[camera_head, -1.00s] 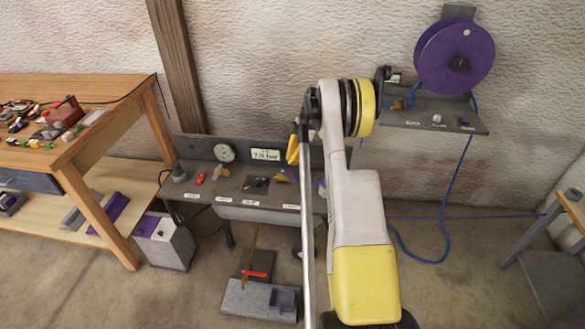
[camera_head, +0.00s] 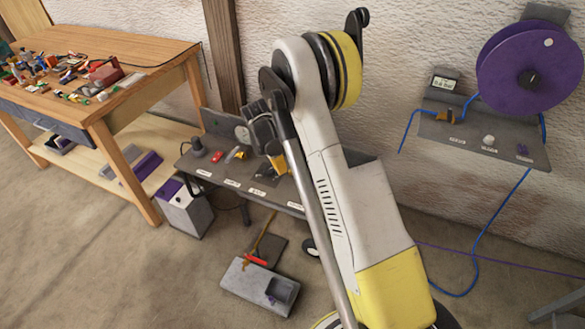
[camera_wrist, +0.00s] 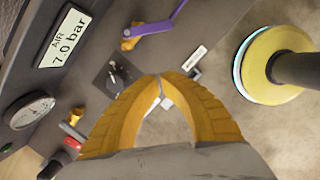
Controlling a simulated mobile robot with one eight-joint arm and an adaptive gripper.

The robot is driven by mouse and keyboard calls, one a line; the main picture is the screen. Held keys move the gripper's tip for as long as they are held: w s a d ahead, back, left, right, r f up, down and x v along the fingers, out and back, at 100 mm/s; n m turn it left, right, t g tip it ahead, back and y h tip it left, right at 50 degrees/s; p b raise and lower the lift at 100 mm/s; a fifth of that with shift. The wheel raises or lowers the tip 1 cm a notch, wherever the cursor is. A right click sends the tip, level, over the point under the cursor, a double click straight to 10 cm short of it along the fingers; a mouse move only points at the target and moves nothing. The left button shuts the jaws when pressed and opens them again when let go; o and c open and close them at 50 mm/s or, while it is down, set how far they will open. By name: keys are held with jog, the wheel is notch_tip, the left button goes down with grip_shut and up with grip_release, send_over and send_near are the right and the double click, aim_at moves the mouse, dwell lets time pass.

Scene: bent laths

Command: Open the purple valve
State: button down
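The purple valve shows in the wrist view as a purple lever (camera_wrist: 158,22) on a brass-coloured body, on the grey panel beyond my fingertips. In the head view my arm hides that part of the panel. My gripper (camera_wrist: 160,77) has yellow-orange fingers whose tips meet, with nothing visible between them. It is above the panel and apart from the lever. In the head view my gripper (camera_head: 277,165) is over the right part of the grey bench (camera_head: 232,178), its fingertips partly hard to make out.
In the wrist view a pressure gauge (camera_wrist: 28,110), an "AIR 7.0 bar" display (camera_wrist: 65,37) and a black knob (camera_wrist: 117,77) are on the panel. A wooden table (camera_head: 150,55) with clutter stands left. A shelf with a purple reel (camera_head: 530,70) is at right.

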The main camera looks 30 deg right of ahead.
aim_at(302, 174)
jog(key=b+x, duration=0.3)
jog(key=x, duration=0.5)
jog(key=shift+a, duration=0.1)
jog(key=d+b, duration=0.1)
jog(key=d, duration=0.2)
jog(key=shift+d+f, duration=0.1)
jog(key=shift+d, duration=0.05)
jog(key=shift+d+b, duration=0.35)
jog(key=shift+d, duration=0.1)
